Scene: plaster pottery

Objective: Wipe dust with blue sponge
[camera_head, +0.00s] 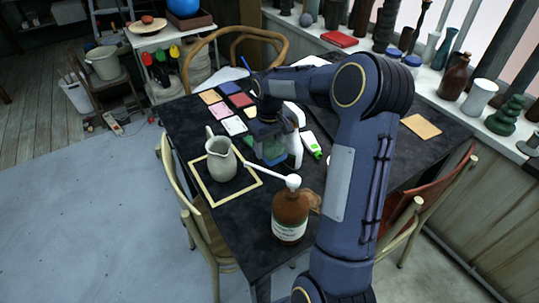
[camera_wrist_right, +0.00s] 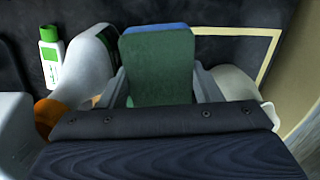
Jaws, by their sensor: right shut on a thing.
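My right gripper (camera_head: 268,135) reaches over the dark table (camera_head: 232,242) from the right and points down. It is shut on the sponge (camera_head: 270,152), which shows a large green face and a blue edge in the right wrist view (camera_wrist_right: 158,68). The fingers (camera_wrist_right: 160,88) press on its two sides. In the head view the gripper partly hides the sponge, and I cannot tell whether it touches the tabletop. Faint pale marks show on the dark surface, but I cannot make out clear dust. My left gripper is not in view.
A pale jug (camera_head: 221,160) stands inside a cream frame (camera_head: 206,193) left of the sponge. A brown bottle (camera_head: 290,216) with a white pump stands in front. A white spray bottle (camera_head: 294,148) and a green-white bottle (camera_head: 312,145) are close on the right. Coloured tiles (camera_head: 233,125) lie behind.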

